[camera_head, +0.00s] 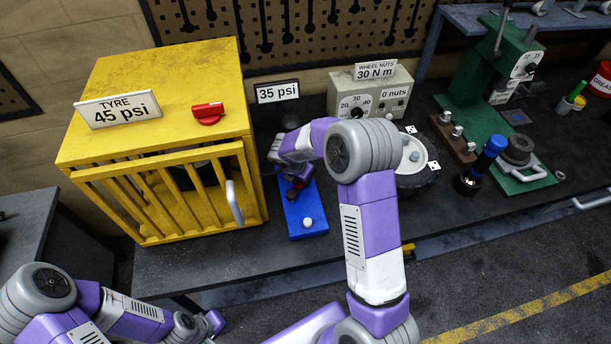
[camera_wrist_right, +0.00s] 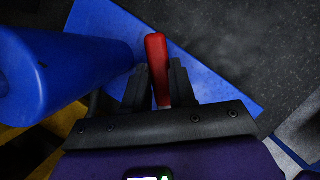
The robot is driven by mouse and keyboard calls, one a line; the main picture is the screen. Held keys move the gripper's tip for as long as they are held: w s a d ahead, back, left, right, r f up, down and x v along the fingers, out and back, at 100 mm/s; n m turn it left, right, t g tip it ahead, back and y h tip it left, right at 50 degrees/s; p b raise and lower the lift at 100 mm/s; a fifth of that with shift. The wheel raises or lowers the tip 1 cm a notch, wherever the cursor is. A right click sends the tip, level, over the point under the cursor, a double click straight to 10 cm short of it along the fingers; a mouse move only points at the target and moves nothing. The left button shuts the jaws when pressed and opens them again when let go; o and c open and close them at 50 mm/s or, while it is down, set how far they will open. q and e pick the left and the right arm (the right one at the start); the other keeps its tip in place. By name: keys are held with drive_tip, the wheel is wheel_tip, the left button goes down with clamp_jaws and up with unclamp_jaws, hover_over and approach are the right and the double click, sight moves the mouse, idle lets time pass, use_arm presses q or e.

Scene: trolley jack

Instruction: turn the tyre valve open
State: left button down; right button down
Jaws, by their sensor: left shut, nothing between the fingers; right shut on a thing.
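A red lever (camera_wrist_right: 157,60) stands between the black fingers of my right gripper (camera_wrist_right: 160,84), which is shut on it above a blue base (camera_wrist_right: 213,50). In the head view my right gripper (camera_head: 298,181) is over the blue base (camera_head: 307,215), and my own arm partly hides the lever. Another red handle (camera_head: 208,112) sits on top of the yellow cage (camera_head: 150,75), beside the "TYRE 45 psi" sign (camera_head: 118,109). I cannot tell which red part is the tyre valve. My left gripper (camera_head: 208,325) is shut and empty at the lower left, away from the bench.
A grey wheel-nut box (camera_head: 375,95), a wheel (camera_head: 415,160) and a green press (camera_head: 480,80) are to the right. A thick blue cylinder (camera_wrist_right: 60,70) rises close beside my right fingers.

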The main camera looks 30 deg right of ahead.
drive_tip(key=shift+w+a+n, duration=0.15)
drive_tip(key=shift+a+n, duration=0.05)
drive_tip(key=shift+n, duration=0.1)
drive_tip(key=c, duration=0.9)
unclamp_jaws()
drive_tip(key=shift+d, duration=0.1)
